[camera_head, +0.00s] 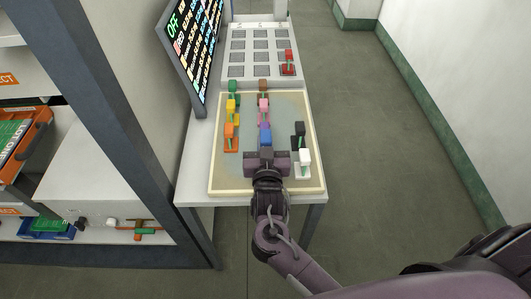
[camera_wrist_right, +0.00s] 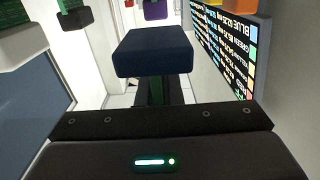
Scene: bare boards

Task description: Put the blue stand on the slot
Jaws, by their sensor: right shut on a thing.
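The blue stand (camera_head: 265,134) is at the middle of the shallow tray, at the front of my right gripper (camera_head: 266,155). The right gripper is shut on it. In the right wrist view the blue stand (camera_wrist_right: 155,52) shows its dark blue block top and a green stem going down between the fingers. Its base is hidden, and I cannot tell whether it touches the tray. The slot board (camera_head: 226,68) with rows of grey square slots lies beyond the tray. A red stand (camera_head: 287,58) sits in its near right slot. My left gripper is not in view.
The tray (camera_head: 216,179) also holds green (camera_head: 233,87), yellow (camera_head: 231,105), orange (camera_head: 230,131), brown (camera_head: 263,87), pink (camera_head: 264,104), black (camera_head: 299,130) and white (camera_head: 304,158) stands. A screen with text (camera_head: 191,45) stands left of the board. The floor at right is clear.

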